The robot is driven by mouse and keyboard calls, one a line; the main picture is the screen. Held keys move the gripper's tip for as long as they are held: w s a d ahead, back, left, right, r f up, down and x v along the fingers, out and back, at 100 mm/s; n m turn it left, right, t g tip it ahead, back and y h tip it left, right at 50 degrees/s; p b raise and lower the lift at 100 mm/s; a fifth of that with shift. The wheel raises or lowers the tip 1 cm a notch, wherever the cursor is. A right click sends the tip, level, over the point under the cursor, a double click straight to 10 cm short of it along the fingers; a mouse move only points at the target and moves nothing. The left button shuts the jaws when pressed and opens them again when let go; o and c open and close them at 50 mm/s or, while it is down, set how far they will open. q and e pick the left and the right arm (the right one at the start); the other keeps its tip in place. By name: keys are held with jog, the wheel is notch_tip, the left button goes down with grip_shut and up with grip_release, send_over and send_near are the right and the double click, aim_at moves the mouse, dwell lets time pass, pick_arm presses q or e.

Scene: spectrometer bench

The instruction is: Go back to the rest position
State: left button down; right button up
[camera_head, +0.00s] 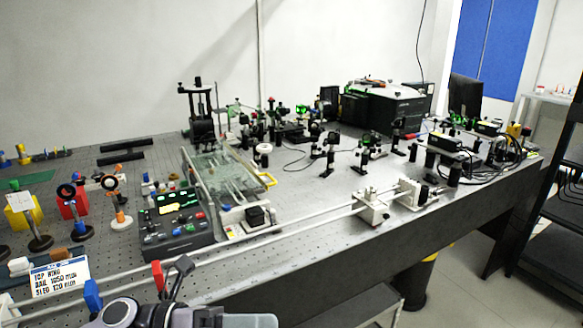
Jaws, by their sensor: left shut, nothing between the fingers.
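My left gripper (181,268) shows at the bottom left, a dark shape above my grey arm at the lower edge of the picture. It is shut and empty, in front of the near edge of the optical table (300,235). It looks apart from the grey control box (178,240) with coloured knobs behind it. My right gripper is not in view.
A long rail (285,225) runs along the table's near side, with white carriages (372,208) on it. A printed sign (60,278) stands at the left. Red (158,275) and blue (92,295) pieces are close to my gripper. A dark rack (560,200) stands at right.

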pick_arm(q)
jog(key=w+a+f+n+t+y, duration=0.1)
jog(key=a+f+n+t+y, duration=0.3)
jog(key=n, duration=0.6)
jog(key=a+f+n+t+y, duration=0.2)
jog(key=f+n+t+y, duration=0.15)
jog(key=n+t, duration=0.45)
jog(key=w+a+f+n+t+y, duration=0.1)
jog(key=a+f+n+t+y, duration=0.25)
jog(key=n, duration=0.95)
jog(key=s+a+f+n+g+y, duration=0.2)
jog(key=s+f+n, duration=0.3)
jog(key=f, duration=0.3)
jog(key=s+a+f+n+g+y, duration=0.3)
jog(key=s+f+n, duration=0.2)
jog(key=s+f, duration=0.2)
jog(key=shift+s+a+f+g, duration=0.3)
jog(key=shift+a+f+g, duration=0.1)
jog(key=shift+f, duration=0.35)
